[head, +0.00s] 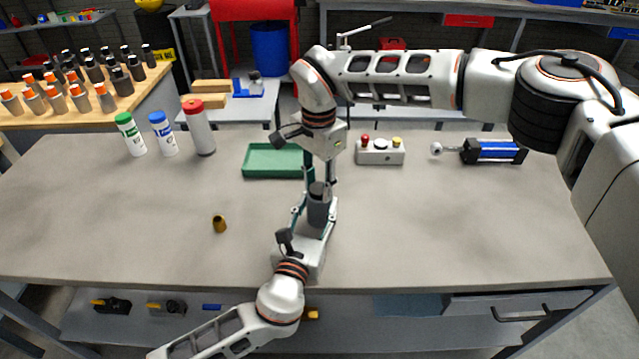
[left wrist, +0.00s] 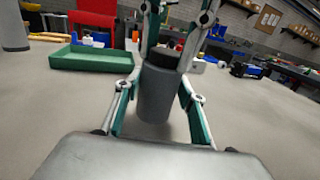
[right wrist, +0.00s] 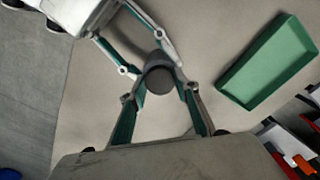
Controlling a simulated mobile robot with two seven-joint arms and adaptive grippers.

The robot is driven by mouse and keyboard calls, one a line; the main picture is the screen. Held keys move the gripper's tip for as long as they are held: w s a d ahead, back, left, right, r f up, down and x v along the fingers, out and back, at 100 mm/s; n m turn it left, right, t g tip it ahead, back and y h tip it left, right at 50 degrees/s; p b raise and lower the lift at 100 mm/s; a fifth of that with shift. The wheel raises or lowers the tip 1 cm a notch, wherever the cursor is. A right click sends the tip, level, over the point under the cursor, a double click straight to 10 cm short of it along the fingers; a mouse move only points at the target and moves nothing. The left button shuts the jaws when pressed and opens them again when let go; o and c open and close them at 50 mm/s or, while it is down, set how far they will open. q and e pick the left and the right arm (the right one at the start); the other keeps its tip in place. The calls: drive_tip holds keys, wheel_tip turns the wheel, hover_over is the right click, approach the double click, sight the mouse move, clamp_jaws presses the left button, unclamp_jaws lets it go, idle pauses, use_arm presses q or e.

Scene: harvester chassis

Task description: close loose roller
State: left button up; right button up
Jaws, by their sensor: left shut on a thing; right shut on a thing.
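The roller is a grey upright cylinder (head: 318,211) with a darker top piece (head: 319,189), near the middle of the table. It shows in the left wrist view (left wrist: 158,95) with a black top (left wrist: 164,65). My left gripper (head: 314,213) reaches in from the front and is shut around the grey body. My right gripper (head: 320,184) comes down from above and is shut on the dark top piece. The right wrist view shows the dark round top (right wrist: 160,79) between its fingers. Whether the roller's base touches the table is unclear.
A small brass-coloured part (head: 219,225) lies left of the grippers. A green tray (head: 262,172) is behind. Bottles (head: 163,135) stand back left; a button box (head: 380,152) and blue cylinder (head: 495,151) are back right. The table's right front is clear.

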use_arm(q)
drive_tip(key=shift+s+d+r, duration=0.15)
use_arm(e)
drive_tip(key=shift+d+f, duration=0.15)
drive_tip(key=shift+f, duration=0.45)
drive_tip(key=o, duration=0.5)
wheel_tip(320, 180, up, 4)
drive_tip(key=shift+w+f, duration=0.1)
drive_tip(key=shift+f, duration=0.05)
drive_tip(key=shift+r, duration=0.4)
use_arm(q)
drive_tip(key=shift+w, duration=0.2)
use_arm(e)
drive_tip(key=c, duration=0.7)
use_arm(q)
drive_tip(key=shift+a, duration=0.2)
use_arm(e)
drive_tip(key=shift+f, duration=0.9)
drive_tip(key=shift+r, duration=0.1)
